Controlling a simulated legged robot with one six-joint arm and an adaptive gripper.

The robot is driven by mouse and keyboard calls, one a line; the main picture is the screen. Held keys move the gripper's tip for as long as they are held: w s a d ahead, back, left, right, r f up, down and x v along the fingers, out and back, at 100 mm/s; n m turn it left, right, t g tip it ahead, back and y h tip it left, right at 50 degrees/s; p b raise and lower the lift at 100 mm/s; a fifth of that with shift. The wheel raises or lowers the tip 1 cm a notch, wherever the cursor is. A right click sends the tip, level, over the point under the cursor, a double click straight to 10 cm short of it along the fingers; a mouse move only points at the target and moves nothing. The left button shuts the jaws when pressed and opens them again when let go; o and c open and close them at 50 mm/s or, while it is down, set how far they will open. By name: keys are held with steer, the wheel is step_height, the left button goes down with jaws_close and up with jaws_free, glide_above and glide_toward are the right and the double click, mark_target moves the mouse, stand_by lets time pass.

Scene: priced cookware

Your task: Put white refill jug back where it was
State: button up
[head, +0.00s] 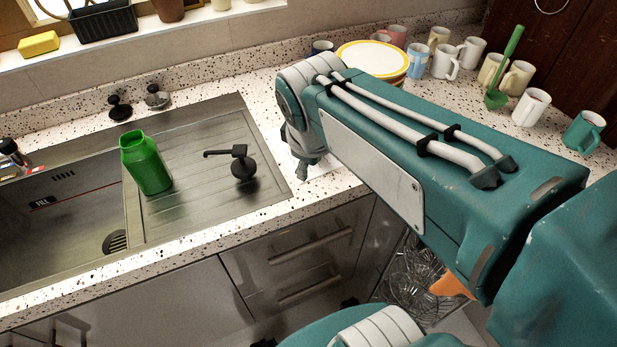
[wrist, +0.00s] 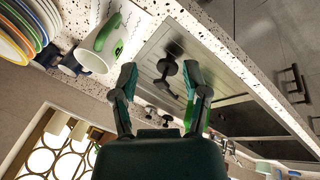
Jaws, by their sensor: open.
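A white container with green marks, which looks like the white refill jug (wrist: 88,60), shows at the upper left of the wrist view on the speckled counter. In the head view my arm hides most of that spot, and I cannot make the jug out there. My gripper (wrist: 160,78) is open, with nothing between its fingers. It is beside the jug and apart from it, facing the drainboard and black tap. In the head view my gripper is mostly hidden behind my arm's end.
A green bottle (head: 146,166) stands on the drainboard beside the basin. A black tap (head: 241,163) rises near the drainboard's right end. Stacked plates (head: 372,58) and several mugs (head: 445,62) fill the back right counter. Bare counter (head: 262,105) lies between the drainboard and plates.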

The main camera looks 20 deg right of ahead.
steer(key=s+a+m+t+y, duration=0.1)
steer(key=s+a+m, duration=0.1)
steer(key=s+m, duration=0.4)
steer(key=shift+s+a+f+m+t+y, duration=0.2)
steer(key=shift+f+m+t+y, duration=0.15)
steer(key=shift+m, duration=0.45)
